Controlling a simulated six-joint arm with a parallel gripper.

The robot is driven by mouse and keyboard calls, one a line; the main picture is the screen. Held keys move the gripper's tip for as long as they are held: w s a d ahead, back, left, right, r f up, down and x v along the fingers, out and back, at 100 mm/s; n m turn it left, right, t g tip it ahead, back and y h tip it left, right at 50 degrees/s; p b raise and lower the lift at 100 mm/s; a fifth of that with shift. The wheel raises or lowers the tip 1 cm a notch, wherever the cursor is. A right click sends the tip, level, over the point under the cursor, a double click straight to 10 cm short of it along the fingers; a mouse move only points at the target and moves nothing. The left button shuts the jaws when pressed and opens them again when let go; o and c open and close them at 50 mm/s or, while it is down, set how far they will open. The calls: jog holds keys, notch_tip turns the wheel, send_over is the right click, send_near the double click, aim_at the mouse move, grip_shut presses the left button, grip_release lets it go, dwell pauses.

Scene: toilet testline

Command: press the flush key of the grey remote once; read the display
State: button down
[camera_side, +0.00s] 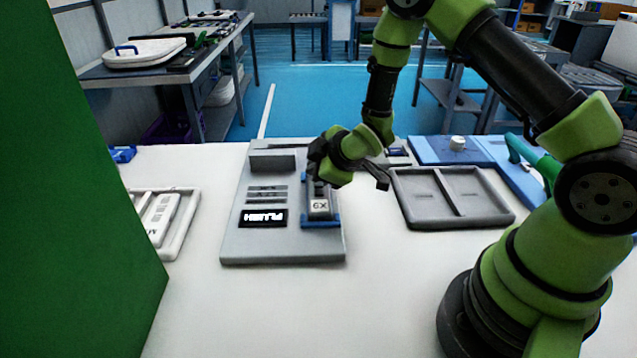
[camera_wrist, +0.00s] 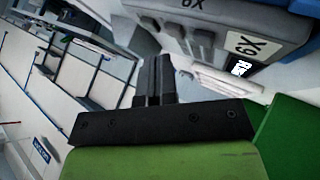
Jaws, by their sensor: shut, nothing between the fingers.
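The grey remote (camera_side: 319,209) sits in a blue holder (camera_side: 333,222) on a grey test board (camera_side: 270,253). It carries a white label that seems to read "6X" or "X9". The display (camera_side: 263,218) on the board is lit and shows "FLUSH", upside down in the side view. My gripper (camera_side: 318,168) is shut and empty at the remote's far end. In the wrist view its fingers (camera_wrist: 154,75) are together, close to the keys; I cannot tell if they touch.
A white tray (camera_side: 178,240) with a white remote (camera_side: 160,220) lies left, partly behind a green panel (camera_side: 75,200). A grey two-part tray (camera_side: 450,222) and blue fixtures (camera_side: 450,150) stand right. The white table's front middle is clear.

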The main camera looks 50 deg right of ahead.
aim_at(317, 185)
jog(key=shift+r, duration=2.55)
notch_tip(317, 185, up, 8)
jog(key=s+r+m, duration=0.1)
jog(key=s+m, duration=0.2)
jog(key=s+a+r+m, duration=0.2)
jog(key=s+r+m, duration=0.1)
jog(key=s, duration=0.4)
jog(key=s+a+r+m+g+y, duration=0.1)
jog(key=s+a+r+m, duration=0.1)
jog(key=s, duration=0.5)
jog(key=s+a+r+m+g+y, duration=0.1)
jog(key=s+a+r+m, duration=0.1)
jog(key=s+r+m, duration=0.2)
jog(key=s+r, duration=0.1)
jog(key=s, duration=0.2)
jog(key=shift+s+a+r, duration=0.2)
jog(key=shift+a+r, duration=0.05)
